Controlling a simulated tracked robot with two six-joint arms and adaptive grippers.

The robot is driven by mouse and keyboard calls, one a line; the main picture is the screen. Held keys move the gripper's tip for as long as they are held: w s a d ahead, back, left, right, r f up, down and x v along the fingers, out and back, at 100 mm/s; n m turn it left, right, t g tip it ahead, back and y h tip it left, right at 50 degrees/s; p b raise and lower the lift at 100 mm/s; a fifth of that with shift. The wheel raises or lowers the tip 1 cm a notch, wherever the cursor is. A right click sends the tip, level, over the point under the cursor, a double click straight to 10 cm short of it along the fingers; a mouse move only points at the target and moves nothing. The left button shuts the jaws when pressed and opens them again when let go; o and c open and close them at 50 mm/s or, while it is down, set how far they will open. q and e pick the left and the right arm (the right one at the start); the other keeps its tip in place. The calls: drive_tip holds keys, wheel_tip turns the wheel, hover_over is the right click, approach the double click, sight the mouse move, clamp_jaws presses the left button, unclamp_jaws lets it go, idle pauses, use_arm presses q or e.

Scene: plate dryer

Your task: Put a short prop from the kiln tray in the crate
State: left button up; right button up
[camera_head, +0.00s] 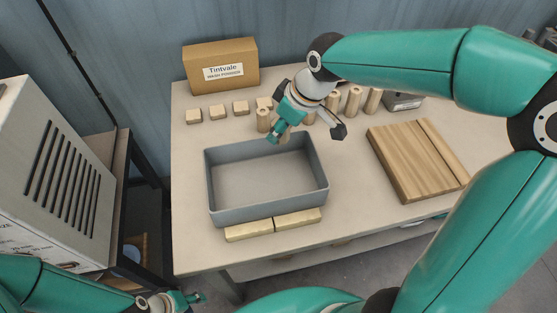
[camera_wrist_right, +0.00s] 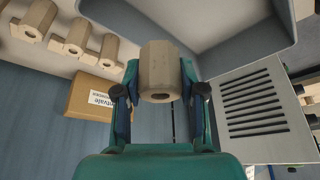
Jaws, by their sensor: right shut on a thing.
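My right gripper (camera_head: 284,124) is above the back edge of the grey crate (camera_head: 213,192), near the row of props. In the right wrist view this gripper (camera_wrist_right: 158,90) is shut on a short, pale prop (camera_wrist_right: 156,62), faceted with a hole in its end. In the head view the gripper largely hides the held prop. The open crate looks empty; its grey wall (camera_wrist_right: 240,35) also shows in the wrist view. Several upright props, including one at the right (camera_head: 353,102), stand behind the crate. My left gripper (camera_head: 192,298) is low at the left; its jaw opening is unclear.
A Tintvale carton (camera_head: 221,66) and several small blocks (camera_head: 217,112) stand at the back left. Two pale bars (camera_head: 249,231) lie along the crate's front. Wooden boards (camera_head: 415,158) lie to the right. A vented cabinet (camera_head: 55,170) stands left, off the table.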

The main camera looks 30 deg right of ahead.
sight(276, 167)
wheel_tip(276, 167, down, 12)
drive_tip(key=shift+f, duration=0.2)
idle(0.4)
drive_tip(key=shift+f, duration=0.15)
drive_tip(key=o, duration=1.2)
drive_tip(key=shift+r, duration=0.25)
drive_tip(key=v, duration=1.2)
drive_tip(key=shift+b, duration=0.35)
